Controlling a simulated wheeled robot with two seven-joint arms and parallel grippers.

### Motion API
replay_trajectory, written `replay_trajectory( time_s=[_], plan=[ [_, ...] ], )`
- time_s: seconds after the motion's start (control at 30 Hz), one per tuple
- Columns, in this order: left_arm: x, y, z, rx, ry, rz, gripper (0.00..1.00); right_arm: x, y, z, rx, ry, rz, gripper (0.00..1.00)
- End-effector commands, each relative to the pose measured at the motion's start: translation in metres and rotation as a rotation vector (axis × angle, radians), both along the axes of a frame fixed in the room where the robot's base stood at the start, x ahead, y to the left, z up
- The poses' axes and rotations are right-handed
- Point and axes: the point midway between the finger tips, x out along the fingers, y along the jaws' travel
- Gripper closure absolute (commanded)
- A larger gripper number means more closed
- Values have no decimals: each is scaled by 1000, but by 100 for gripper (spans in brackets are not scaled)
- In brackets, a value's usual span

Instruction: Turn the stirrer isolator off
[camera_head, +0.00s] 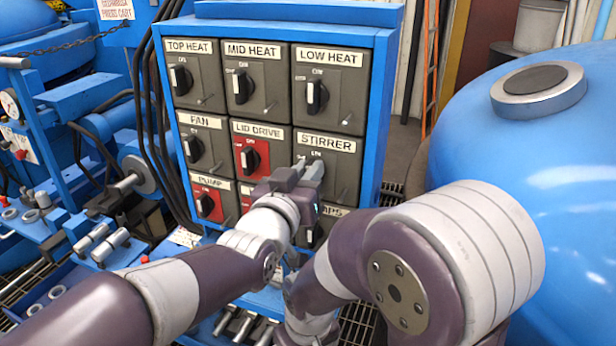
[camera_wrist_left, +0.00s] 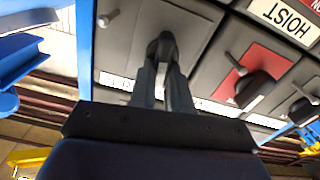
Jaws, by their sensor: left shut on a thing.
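The stirrer isolator (camera_head: 343,172) is a grey panel labelled STIRRER in the right column of the blue cabinet, in the middle row. My left gripper (camera_head: 312,168) is in front of its left part and covers its handle in the head view. In the left wrist view my left gripper (camera_wrist_left: 163,72) is shut on a dark rotary handle (camera_wrist_left: 162,44) on a grey panel. The exact angle of the handle is hard to tell, since the fingers cover much of it. My right arm reaches in from the right, and its gripper does not show.
The lid drive isolator (camera_head: 262,158), with a red plate, is just left of the stirrer one. The low heat isolator (camera_head: 328,88) is above it. A large blue vessel (camera_head: 520,150) stands close on the right. Blue machinery (camera_head: 85,95) fills the left.

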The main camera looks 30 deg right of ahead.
Motion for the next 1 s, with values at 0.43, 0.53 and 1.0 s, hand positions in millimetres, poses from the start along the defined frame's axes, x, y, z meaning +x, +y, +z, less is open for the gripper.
replay_trajectory(
  time_s=[0.43,0.53,1.0],
  plan=[
    [4,4,-7,-264,312,0,100,0,0,-30,0,0,0,4],
    [5,4,-7,-326,385,0,100,0,0,-35,0,0,0,4],
    [8,6,-11,-614,724,-1,100,0,0,-54,0,0,0,4]
  ],
)
